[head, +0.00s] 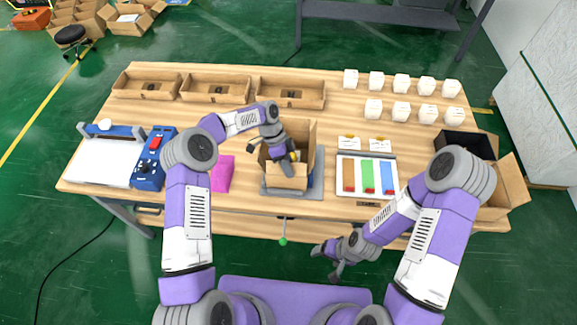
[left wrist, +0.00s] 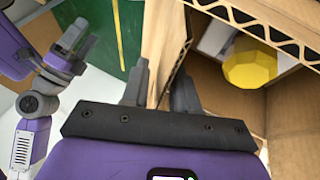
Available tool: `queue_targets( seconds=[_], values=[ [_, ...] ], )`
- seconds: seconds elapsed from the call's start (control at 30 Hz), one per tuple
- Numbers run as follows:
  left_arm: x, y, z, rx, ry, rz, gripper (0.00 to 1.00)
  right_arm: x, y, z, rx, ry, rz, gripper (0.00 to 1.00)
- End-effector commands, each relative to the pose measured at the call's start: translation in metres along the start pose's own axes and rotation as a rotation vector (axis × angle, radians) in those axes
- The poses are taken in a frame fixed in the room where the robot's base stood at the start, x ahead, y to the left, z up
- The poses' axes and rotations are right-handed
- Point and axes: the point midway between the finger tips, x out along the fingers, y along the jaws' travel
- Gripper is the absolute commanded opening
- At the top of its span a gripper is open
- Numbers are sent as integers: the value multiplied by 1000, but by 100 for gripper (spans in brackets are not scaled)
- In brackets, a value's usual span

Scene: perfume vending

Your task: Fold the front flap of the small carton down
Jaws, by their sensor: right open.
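The small brown carton (head: 272,182) stands upright on a grey plate at the table's front middle, its top open. A yellow-topped item (left wrist: 250,63) is inside the carton. My right gripper (head: 327,263) is open and empty, low in front of the table.
A magenta block (head: 222,174) and a blue device (head: 150,165) are left of the carton. A tray with coloured strips (head: 367,174) is right of it. A dark open box (head: 467,143) is far right.

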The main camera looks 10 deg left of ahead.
Motion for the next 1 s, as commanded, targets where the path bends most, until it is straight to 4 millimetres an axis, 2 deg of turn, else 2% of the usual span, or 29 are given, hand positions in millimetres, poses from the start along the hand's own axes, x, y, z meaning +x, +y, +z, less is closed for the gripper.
queue_targets(
  seconds=[0.17, 0.4, 0.53, 0.7, 1.0],
  values=[
    [-11, -1, 0, -1, 0, -4, 29, 1, 0, 0, 0, 0, 0, 78],
    [-52, -1, 0, 0, 0, -5, 29, 5, 2, 0, 0, 0, 0, 78],
    [-68, -1, 0, 0, 0, -3, 29, 6, 2, 0, 0, 0, 0, 78],
    [-76, 0, 0, 0, 0, 0, 29, 6, 2, 0, 0, 0, 0, 78],
    [-77, 1, -1, 0, 0, 0, 29, 4, 1, 0, 0, 0, 0, 78]
  ],
)
